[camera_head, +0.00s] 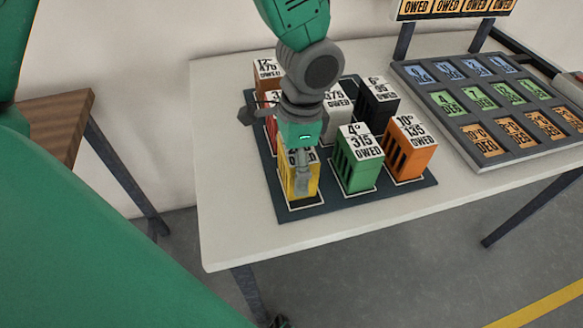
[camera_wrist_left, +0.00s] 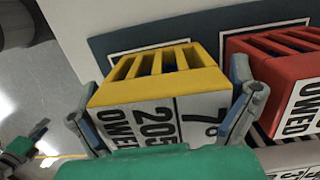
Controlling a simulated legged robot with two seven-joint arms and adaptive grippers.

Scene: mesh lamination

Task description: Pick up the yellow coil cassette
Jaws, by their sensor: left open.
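The yellow coil cassette (camera_head: 288,184) stands upright at the front left corner of the dark mat. It also shows in the left wrist view (camera_wrist_left: 190,82), with yellow slotted bars and a white label reading 7, 205 and OWED. My left gripper (camera_head: 302,180) comes down over it from above and hides much of it in the head view. In the left wrist view my left gripper (camera_wrist_left: 164,88) is open, with one finger on each side of the cassette. I cannot tell whether the fingers touch it.
A green cassette (camera_head: 357,165) stands just right of the yellow one, and an orange cassette (camera_head: 411,155) beyond it. A red cassette (camera_wrist_left: 275,72) is close by the right finger in the wrist view. The dark mat (camera_head: 400,197) lies on a white table (camera_head: 235,235).

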